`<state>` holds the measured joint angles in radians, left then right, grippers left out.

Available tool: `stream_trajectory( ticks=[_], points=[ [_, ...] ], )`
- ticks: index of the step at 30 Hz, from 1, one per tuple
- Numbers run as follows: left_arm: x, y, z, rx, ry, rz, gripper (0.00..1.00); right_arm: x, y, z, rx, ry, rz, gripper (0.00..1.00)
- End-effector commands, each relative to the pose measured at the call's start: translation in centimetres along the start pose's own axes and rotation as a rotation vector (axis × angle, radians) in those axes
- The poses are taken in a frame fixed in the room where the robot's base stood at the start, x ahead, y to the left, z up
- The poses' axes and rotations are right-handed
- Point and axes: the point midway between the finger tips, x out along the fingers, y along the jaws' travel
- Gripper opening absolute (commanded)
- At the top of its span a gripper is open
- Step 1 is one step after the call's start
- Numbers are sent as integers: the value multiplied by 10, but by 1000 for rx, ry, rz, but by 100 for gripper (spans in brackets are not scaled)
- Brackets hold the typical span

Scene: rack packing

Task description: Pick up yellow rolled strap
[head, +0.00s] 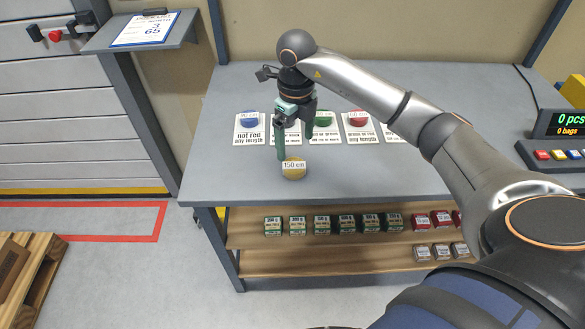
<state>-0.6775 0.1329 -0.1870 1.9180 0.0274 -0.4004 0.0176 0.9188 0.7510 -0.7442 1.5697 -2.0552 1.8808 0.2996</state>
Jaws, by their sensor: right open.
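The yellow rolled strap (293,171) lies on the grey table (400,172) near its front edge, with a white label reading "150 cm". My right gripper (294,145) points down just behind and above the strap. Its two fingers are spread apart, with nothing visible between them. The left finger ends close to the strap's upper left; I cannot tell whether it touches. My left gripper is not in view.
A row of white cards behind holds a blue roll (249,118), a green roll (323,118) and a red roll (358,118). A counter display (566,121) stands at the right. The table's left part is clear.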

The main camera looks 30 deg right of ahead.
Motion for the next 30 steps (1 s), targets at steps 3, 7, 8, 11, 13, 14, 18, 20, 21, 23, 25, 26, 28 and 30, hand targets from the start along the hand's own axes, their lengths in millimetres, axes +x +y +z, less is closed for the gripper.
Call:
stream_trajectory(
  ticks=[3,7,8,11,13,14,18,20,21,23,25,26,28,30],
  points=[
    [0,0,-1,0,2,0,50,19,1,0,0,1,2,100],
    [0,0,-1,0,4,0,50,29,0,0,0,0,1,100],
    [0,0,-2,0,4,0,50,31,0,1,0,-1,1,100],
    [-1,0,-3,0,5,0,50,40,0,1,0,2,2,100],
    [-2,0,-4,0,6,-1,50,51,0,2,2,2,2,100],
    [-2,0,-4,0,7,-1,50,56,0,3,1,3,3,100],
    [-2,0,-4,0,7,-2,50,75,-1,4,1,1,2,100],
    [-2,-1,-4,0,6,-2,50,80,-1,4,0,-1,1,100],
    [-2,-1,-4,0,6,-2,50,81,-1,4,0,-2,0,100],
    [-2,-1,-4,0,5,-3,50,82,-1,4,0,-2,0,100],
    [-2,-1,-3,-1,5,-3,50,82,-1,4,0,-2,0,100],
    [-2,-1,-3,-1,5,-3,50,82,-1,4,0,-2,0,100],
    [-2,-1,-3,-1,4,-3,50,82,-1,4,0,-2,0,100],
    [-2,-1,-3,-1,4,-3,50,82,-1,4,0,-2,0,92]
  ],
)
